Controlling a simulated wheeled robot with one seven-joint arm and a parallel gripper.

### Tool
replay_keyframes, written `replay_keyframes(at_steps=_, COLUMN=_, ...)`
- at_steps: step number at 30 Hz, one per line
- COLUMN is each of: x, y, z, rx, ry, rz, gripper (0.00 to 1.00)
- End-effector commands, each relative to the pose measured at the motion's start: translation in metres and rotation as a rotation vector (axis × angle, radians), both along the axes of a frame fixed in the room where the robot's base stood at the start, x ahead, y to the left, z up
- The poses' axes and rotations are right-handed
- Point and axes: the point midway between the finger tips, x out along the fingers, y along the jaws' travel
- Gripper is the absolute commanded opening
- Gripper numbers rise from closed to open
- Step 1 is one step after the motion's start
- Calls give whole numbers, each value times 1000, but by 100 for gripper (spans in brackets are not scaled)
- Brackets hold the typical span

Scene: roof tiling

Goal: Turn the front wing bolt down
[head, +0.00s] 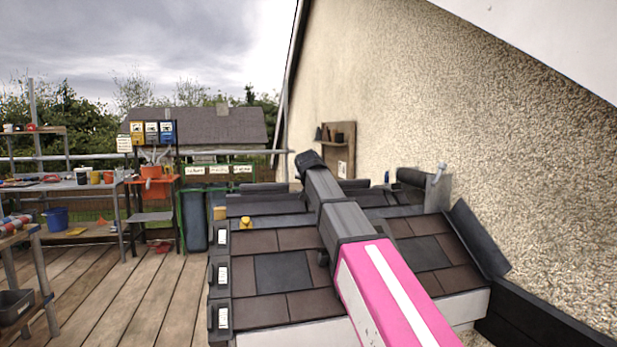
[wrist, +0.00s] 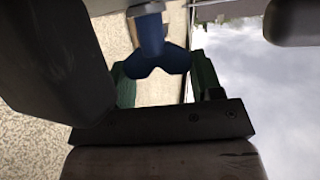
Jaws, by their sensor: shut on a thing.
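A blue wing bolt (wrist: 152,38) with spread lobes shows at the upper middle of the wrist view. My gripper (wrist: 160,82) has its dark green jaws on either side of the lobes, and it is shut on the bolt. In the head view my pink and grey arm reaches out over the tiled roof section. Its far end hides my fingers and the bolt there.
The tiled roof section (head: 260,241) lies below my arm, with a yellow piece (head: 245,223) on its left part. A rough-plastered wall (head: 450,110) rises close on the right. A workbench (head: 70,184) stands at the left. The wooden deck (head: 140,290) between is mostly clear.

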Motion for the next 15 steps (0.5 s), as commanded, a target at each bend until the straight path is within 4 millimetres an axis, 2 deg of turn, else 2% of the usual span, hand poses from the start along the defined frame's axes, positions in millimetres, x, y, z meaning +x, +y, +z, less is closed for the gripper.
replay_keyframes(at_steps=15, x=2, y=1, z=4, rx=1, ry=-10, rz=-137, gripper=36)
